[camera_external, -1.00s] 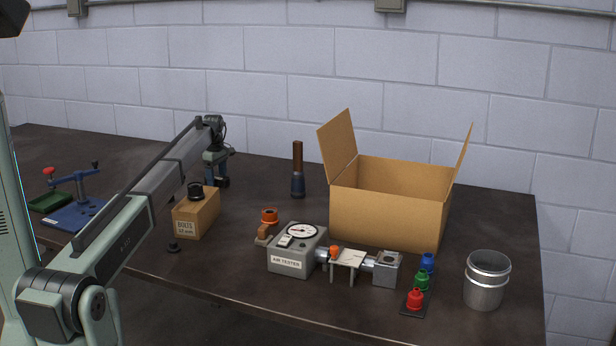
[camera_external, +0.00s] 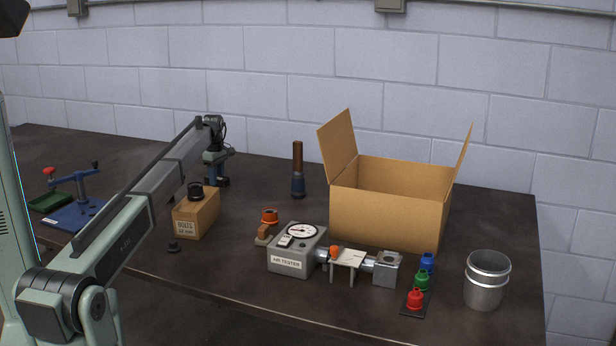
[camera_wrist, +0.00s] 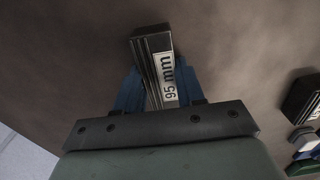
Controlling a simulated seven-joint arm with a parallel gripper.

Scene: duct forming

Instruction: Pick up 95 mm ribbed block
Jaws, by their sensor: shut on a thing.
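The 95 mm ribbed block (camera_wrist: 155,62) is dark, with ridged sides and a white label reading "95 mm". In the wrist view it sits between the blue fingers of my gripper (camera_wrist: 158,92), which is shut on it. Its far end sticks out beyond the fingers. In the external view my gripper (camera_external: 216,178) points down over the far left part of the table. The block is small and dark between the fingers there, and I cannot tell whether it touches the table.
Another dark block (camera_wrist: 303,98) lies at the right edge of the wrist view. A bolts box (camera_external: 196,215) stands in front of my gripper. A blue clamp fixture (camera_external: 76,210) is at left, an air tester (camera_external: 297,252) in the middle, and an open carton (camera_external: 388,215) at right.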

